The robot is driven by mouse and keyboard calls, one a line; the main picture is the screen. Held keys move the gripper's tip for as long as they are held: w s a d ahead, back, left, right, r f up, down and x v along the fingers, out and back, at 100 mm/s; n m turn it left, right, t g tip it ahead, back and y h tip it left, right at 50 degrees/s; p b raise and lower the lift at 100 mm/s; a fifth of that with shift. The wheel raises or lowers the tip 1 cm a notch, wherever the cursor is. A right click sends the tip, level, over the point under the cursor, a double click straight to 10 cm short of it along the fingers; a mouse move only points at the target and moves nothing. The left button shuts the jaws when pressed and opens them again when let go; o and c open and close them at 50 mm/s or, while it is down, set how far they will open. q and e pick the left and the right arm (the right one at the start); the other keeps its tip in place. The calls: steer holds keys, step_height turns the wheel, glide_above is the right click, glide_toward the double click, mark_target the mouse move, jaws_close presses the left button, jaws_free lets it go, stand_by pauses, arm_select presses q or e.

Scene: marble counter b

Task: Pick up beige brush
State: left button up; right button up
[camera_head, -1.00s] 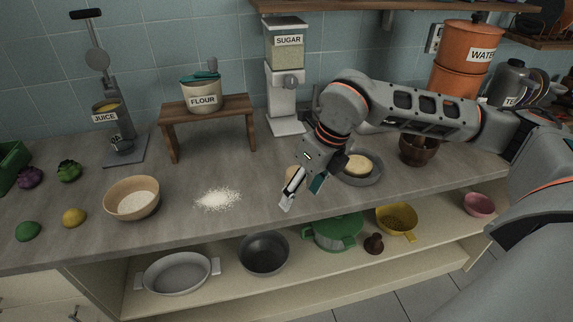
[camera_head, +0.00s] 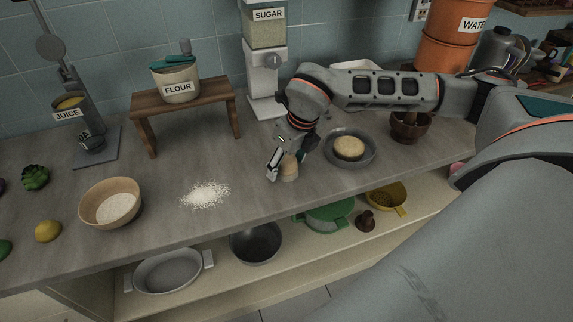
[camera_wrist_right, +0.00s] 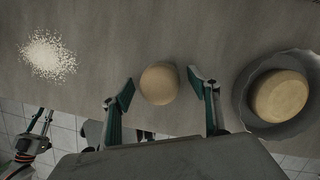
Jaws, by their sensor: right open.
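A small beige thing (camera_head: 290,168) with a rounded top stands on the counter; it is likely the beige brush, though bristles cannot be made out. In the right wrist view it is a round beige shape (camera_wrist_right: 159,84). My right gripper (camera_head: 286,166) is open around it, pointing down. In the wrist view the fingertips (camera_wrist_right: 160,81) lie on either side of it, with a gap at each side. My left gripper is not in the head view; what looks like it (camera_wrist_right: 38,122) shows small at the wrist view's lower left.
A grey pan (camera_head: 370,158) holding a pale round piece (camera_head: 348,148) stands close to the right of the gripper. White powder (camera_head: 206,194) and a wooden bowl (camera_head: 132,204) lie to the left. A wooden stand (camera_head: 185,101) with the flour pot and the sugar dispenser (camera_head: 266,75) are behind.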

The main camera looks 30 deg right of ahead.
mark_target(287, 158)
steer(key=shift+w+f, duration=0.1)
steer(key=shift+f, duration=0.2)
steer(key=c, duration=1.2)
steer(key=shift+r, duration=0.1)
step_height(287, 158, up, 20)
